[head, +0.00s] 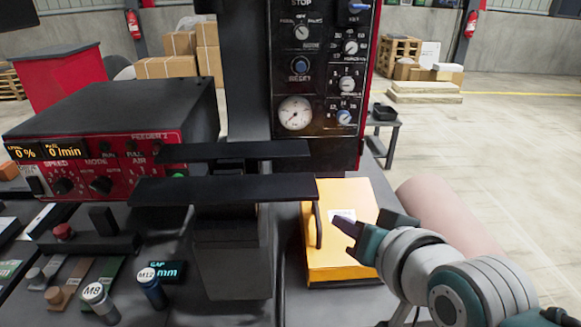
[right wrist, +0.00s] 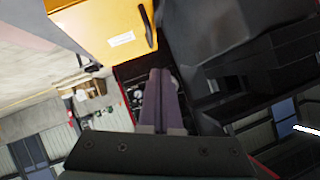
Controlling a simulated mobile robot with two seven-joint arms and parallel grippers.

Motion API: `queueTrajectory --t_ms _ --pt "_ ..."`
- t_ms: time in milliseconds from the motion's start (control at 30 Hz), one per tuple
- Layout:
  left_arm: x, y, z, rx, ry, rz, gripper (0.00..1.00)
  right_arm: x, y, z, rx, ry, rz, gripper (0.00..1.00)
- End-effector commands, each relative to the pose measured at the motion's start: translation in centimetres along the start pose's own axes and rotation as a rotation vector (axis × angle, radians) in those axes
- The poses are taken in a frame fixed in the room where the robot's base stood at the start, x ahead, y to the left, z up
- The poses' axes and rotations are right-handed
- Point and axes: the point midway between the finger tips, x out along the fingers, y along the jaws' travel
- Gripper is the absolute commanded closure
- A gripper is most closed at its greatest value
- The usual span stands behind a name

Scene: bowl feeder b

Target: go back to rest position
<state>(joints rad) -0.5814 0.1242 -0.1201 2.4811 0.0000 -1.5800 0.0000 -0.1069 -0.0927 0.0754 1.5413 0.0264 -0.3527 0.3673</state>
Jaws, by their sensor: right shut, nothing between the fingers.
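My right gripper (head: 349,228) is in front of the yellow box (head: 331,263), at the right of the machine, in the head view. Its dark fingers are together and hold nothing; they also show closed in the right wrist view (right wrist: 160,78). The yellow box, with a white label, shows at the top of the right wrist view (right wrist: 105,32). My left gripper is in neither view.
A red-fronted feeder controller (head: 105,165) stands on the bench at left. Two black plates (head: 225,190) jut out at the middle. A black control panel (head: 322,85) with a gauge rises behind. Labelled knobs (head: 99,297) stand at front left. Open floor (head: 500,150) lies to the right.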

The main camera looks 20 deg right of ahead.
Motion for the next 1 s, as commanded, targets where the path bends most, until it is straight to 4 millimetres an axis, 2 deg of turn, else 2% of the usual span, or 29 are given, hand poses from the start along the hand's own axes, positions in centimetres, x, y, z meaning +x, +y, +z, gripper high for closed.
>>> queueTrajectory --t_ms 133,367,467,533,667,900,967,1000 --pt "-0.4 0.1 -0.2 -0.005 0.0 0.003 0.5 -1.8 -0.3 0.0 0.001 0.0 -0.001 1.0" --pt "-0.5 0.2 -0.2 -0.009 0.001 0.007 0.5 -2.6 -0.3 0.1 -0.007 -0.007 0.002 1.0" --pt "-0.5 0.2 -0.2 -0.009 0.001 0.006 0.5 -3.5 0.1 0.7 -0.06 -0.059 0.015 1.0" --pt "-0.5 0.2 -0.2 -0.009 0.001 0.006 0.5 -5.0 0.5 1.6 -0.133 -0.14 0.033 1.0" --pt "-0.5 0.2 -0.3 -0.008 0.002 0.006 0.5 -9.5 1.4 3.9 -0.312 -0.342 0.067 1.0" --pt "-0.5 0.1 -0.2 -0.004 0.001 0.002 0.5 -19.2 2.7 6.9 -0.587 -0.687 0.088 1.0" --pt "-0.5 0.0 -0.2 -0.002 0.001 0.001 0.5 -21.8 3.0 7.3 -0.644 -0.767 0.085 1.0" --pt "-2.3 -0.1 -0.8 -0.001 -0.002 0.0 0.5 -23.1 2.2 5.8 -0.656 -0.783 0.086 1.0"
